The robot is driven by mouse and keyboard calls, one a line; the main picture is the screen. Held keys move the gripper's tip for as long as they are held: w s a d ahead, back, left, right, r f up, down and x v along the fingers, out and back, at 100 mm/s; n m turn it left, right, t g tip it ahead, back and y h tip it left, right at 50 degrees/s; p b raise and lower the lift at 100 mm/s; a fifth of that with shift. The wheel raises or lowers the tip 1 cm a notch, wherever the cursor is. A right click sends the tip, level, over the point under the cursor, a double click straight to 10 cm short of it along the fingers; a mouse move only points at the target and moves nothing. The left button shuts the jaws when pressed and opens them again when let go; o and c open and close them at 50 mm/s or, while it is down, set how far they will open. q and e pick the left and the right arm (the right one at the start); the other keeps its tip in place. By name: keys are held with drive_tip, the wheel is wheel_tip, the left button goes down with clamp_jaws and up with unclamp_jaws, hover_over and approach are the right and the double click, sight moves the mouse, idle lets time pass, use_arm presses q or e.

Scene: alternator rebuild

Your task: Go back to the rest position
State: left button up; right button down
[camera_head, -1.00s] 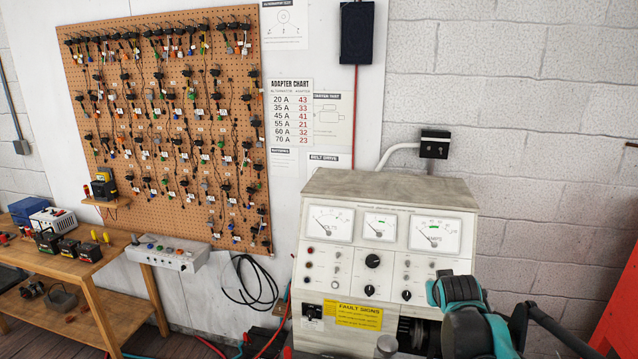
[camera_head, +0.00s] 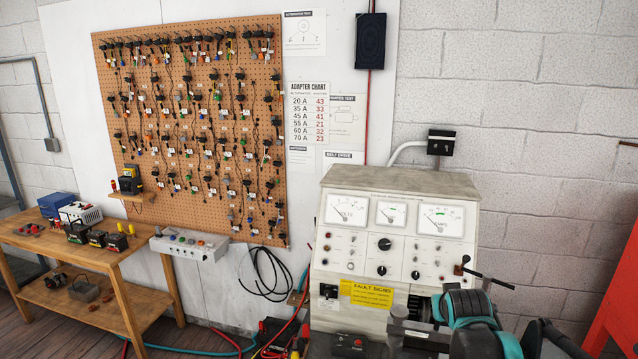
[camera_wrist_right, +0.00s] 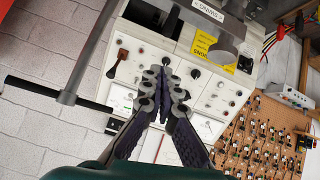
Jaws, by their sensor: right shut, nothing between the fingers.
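My right arm (camera_head: 475,325), teal and dark grey, is in the lower right of the head view, in front of the white test bench. My right gripper (camera_wrist_right: 165,65) shows in the right wrist view. Its dark fingers are together, with nothing between them, and the bench panel is behind them. In the head view I cannot make out its fingertips. My left gripper is not in view.
The test bench (camera_head: 335,240) stands against the wall, with a lever (camera_head: 462,268) at its right. A wooden table (camera_head: 100,258) with batteries is at left, below a pegboard (camera_head: 107,80) of adapters. Cables lie on the floor between. A red panel (camera_head: 622,285) is at right.

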drive_tip(key=s+a+f+g+y+b, duration=0.1)
drive_tip(key=s+a+f+b, duration=0.3)
drive_tip(key=s+f, duration=0.4)
drive_tip(key=s+a+f+g+y+b, duration=0.1)
drive_tip(key=s+a+f+b, duration=0.3)
drive_tip(key=s+f+b, duration=0.3)
drive_tip(key=s+a+f+n+y+b, duration=0.1)
drive_tip(key=s+a+f+b, duration=0.3)
drive_tip(key=s+f, duration=0.7)
wheel_tip(320, 180, down, 3)
drive_tip(key=shift+s+r+g+b, duration=0.2)
drive_tip(key=shift+g+b, duration=0.2)
drive_tip(key=shift+b, duration=0.75)
drive_tip(key=shift+w+a, duration=0.1)
